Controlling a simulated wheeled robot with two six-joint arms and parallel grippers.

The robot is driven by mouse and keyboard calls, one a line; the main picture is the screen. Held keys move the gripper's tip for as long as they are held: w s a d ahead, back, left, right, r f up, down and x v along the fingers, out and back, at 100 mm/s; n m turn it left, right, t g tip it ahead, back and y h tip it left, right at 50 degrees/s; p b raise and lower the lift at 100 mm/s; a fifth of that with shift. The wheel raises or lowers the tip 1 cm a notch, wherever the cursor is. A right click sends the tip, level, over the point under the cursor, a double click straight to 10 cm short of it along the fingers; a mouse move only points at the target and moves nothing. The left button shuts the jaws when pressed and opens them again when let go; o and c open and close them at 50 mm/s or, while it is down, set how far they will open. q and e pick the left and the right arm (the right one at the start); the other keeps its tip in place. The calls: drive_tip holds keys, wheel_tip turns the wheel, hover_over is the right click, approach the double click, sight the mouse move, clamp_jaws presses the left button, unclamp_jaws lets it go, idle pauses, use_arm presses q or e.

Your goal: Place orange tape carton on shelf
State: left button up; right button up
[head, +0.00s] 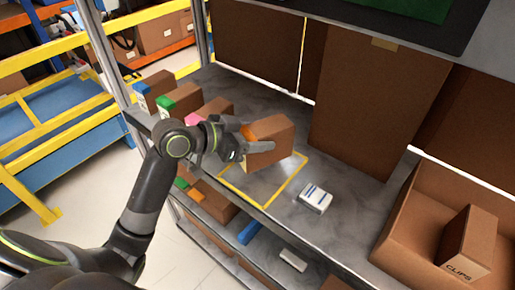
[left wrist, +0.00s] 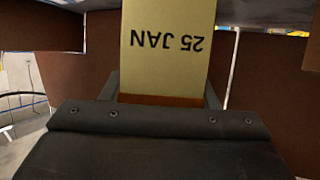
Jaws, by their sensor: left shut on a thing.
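The orange tape carton (head: 275,143) is a brown box with an orange patch on its top left edge. My left gripper (head: 252,141) is shut on it, with the fingers at its sides. The carton is over a yellow outlined square (head: 294,178) on the grey shelf (head: 345,188); whether it touches the shelf I cannot tell. In the left wrist view the carton (left wrist: 168,48) fills the jaws and shows a pale label reading "25 JAN" upside down, with an orange-brown edge below it. My right gripper is not in view.
Cartons with blue (head: 153,88), green (head: 178,101) and pink (head: 213,110) marks stand in a row to the left. A large open box (head: 402,226) holds a "CLIPS" carton (head: 468,244). A tall brown box (head: 370,100) stands behind.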

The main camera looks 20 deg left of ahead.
use_arm(q)
drive_tip(key=shift+f, duration=1.95)
drive_tip(key=shift+f, duration=0.15)
drive_tip(key=o, duration=1.3)
drive_tip(key=shift+b+v, duration=0.4)
drive_tip(key=shift+v, duration=5.6)
